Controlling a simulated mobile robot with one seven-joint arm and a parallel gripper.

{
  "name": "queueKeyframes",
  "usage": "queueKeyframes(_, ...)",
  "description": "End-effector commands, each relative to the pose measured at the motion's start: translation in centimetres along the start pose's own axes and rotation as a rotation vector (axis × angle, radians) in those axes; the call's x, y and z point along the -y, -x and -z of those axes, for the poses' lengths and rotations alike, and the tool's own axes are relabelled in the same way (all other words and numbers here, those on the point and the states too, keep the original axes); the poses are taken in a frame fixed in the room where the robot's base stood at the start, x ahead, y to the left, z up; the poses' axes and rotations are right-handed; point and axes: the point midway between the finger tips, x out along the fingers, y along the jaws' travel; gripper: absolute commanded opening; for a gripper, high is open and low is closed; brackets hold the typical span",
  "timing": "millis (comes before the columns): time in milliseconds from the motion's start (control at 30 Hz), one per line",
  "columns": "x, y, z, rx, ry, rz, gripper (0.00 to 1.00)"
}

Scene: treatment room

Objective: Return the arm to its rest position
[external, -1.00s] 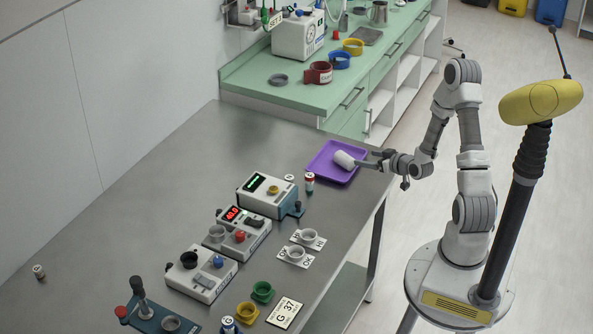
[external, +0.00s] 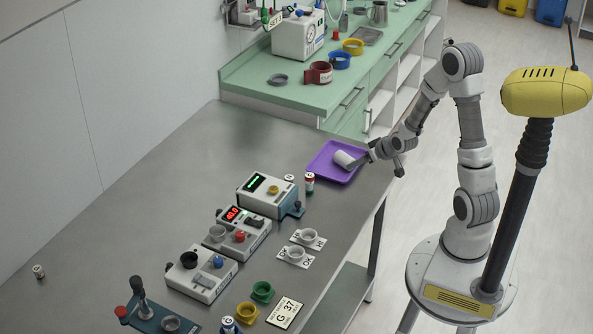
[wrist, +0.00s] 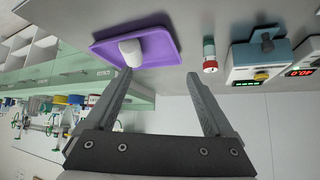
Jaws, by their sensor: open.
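My gripper (external: 368,159) is beside the right edge of the purple tray in the external view. In the wrist view my gripper (wrist: 160,78) has its two fingers wide apart with nothing between them. A white cylinder (wrist: 131,52) lies on the purple tray (wrist: 165,25), beyond the fingertips. In the external view the white cylinder (external: 344,158) lies on the purple tray (external: 325,169), and the fingers overlap its right end in the picture; I cannot tell there whether they touch. My arm is bent, with its elbow raised above the base.
The metal table (external: 150,190) holds several devices, including one with a green display (external: 265,193), and a small red-and-white vial (external: 310,182) near the tray. A green counter (external: 300,92) stands behind. The floor right of the table is open around my base.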

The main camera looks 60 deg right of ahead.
Motion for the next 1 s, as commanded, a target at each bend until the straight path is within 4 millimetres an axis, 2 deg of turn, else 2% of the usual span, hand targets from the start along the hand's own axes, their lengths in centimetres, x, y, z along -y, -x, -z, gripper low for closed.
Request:
queueKeyframes(33, 1.4, 1.7, 0.6, 0.041, -0.008, 0.004, 0.87)
queueKeyframes(67, 2.2, 2.5, 0.5, 0.073, -0.019, 0.006, 0.87)
queueKeyframes(267, 7.8, 9.1, -0.7, 0.283, -0.112, 0.045, 0.87)
queueKeyframes(367, 11.1, 13.2, -1.7, 0.392, -0.156, 0.085, 0.87)
queueKeyframes(467, 14.3, 17.8, -2.9, 0.506, -0.195, 0.137, 0.87)
queueKeyframes(600, 18.8, 25.1, -4.9, 0.677, -0.229, 0.230, 0.87)
queueKeyframes(667, 20.1, 28.2, -5.9, 0.736, -0.215, 0.273, 0.87)
queueKeyframes(700, 20.1, 29.1, -6.4, 0.732, -0.179, 0.289, 0.87)
queueKeyframes(767, 19.2, 29.2, -6.5, 0.670, -0.096, 0.292, 0.87)
queueKeyframes(1000, 15.1, 30.3, -5.2, 0.406, 0.216, 0.266, 0.87)
